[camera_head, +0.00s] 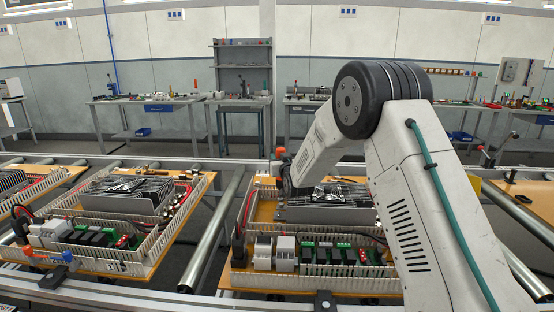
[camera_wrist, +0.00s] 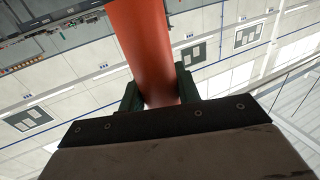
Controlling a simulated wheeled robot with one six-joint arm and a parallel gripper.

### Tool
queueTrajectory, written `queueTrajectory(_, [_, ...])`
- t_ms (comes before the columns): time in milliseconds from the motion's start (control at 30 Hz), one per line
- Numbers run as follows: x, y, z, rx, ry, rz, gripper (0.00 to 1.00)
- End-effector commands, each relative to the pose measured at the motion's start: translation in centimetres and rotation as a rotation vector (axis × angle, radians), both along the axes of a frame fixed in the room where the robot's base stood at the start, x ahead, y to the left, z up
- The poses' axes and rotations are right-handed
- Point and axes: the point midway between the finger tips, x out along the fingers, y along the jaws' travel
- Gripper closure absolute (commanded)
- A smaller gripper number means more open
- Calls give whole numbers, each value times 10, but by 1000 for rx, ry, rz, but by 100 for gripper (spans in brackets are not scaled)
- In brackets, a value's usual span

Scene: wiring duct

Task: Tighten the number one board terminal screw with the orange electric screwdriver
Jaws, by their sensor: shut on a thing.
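My gripper (camera_wrist: 158,92) is shut on the orange screwdriver (camera_wrist: 142,40), whose thick orange body fills the space between the two dark green fingers in the wrist view. In the head view, a small orange end (camera_head: 280,152) shows beside my wrist, above the left part of the right-hand board (camera_head: 262,212). The fingers are mostly hidden there behind my arm. That board carries a grey box, white slotted duct and a row of terminal blocks (camera_head: 285,252) at its front. The screwdriver's tip and the terminal screw are hidden or too small to tell. I see no board number.
A second wired board (camera_head: 120,262) lies to the left, with a blue and orange item (camera_head: 52,257) at its front left. Part of a third board (camera_head: 60,174) is at the far left. Metal rollers (camera_head: 210,240) separate the boards. Workbenches (camera_head: 150,102) stand along the back wall.

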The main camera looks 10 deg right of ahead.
Motion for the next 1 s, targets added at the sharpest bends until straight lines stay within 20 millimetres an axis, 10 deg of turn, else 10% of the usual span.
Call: queueTrajectory(1000, [-1,12,-39,0,0,11,100])
